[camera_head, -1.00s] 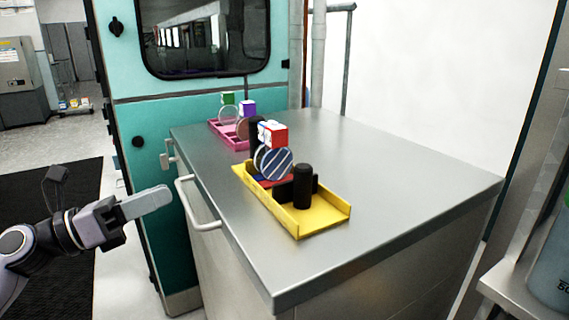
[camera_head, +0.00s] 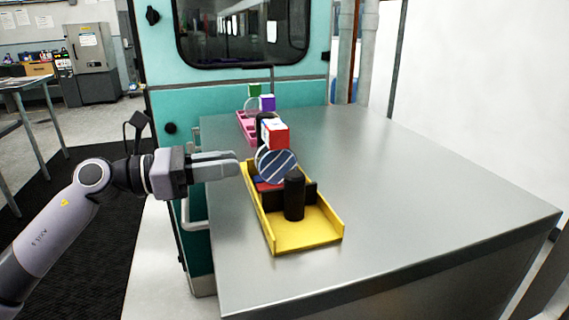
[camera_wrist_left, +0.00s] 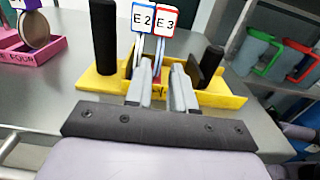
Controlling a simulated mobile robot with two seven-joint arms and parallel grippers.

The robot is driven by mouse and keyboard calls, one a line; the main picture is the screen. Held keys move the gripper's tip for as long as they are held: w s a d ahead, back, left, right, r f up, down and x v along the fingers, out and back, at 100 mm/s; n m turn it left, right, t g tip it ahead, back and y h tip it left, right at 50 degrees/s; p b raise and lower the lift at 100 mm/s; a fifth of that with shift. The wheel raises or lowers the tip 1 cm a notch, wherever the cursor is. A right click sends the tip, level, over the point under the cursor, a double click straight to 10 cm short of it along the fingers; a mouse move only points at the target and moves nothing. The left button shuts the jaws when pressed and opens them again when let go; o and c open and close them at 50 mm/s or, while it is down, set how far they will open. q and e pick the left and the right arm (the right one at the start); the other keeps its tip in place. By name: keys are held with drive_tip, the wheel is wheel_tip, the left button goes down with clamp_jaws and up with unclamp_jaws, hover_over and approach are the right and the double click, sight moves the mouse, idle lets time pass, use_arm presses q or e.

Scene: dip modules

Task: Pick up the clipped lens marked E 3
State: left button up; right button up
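The clipped lens marked E 3 has a red-edged white tag (camera_wrist_left: 165,20) in the left wrist view, with its thin lens below, seen nearly edge-on. In the head view its red clip (camera_head: 276,135) stands above a striped round lens (camera_head: 277,166) in the yellow tray (camera_head: 310,236). A blue-edged tag marked E 2 (camera_wrist_left: 142,18) stands close on its left in the wrist view. My left gripper (camera_head: 232,163) is at the tray's left side, near the lenses. In the wrist view its fingers (camera_wrist_left: 162,72) are apart, pointing at the lenses, with no firm hold visible. My right gripper is not in view.
Black posts (camera_head: 294,196) rise from the yellow tray. A pink tray (camera_head: 246,128) with green and purple clipped lenses is behind. The metal counter (camera_head: 400,200) is clear to the right.

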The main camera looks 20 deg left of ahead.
sight(259, 161)
use_arm(q)
drive_tip(key=p+x, duration=0.1)
drive_tip(key=x, duration=0.5)
drive_tip(key=shift+f+p, duration=0.15)
drive_tip(key=shift+p, duration=0.25)
clamp_jaws()
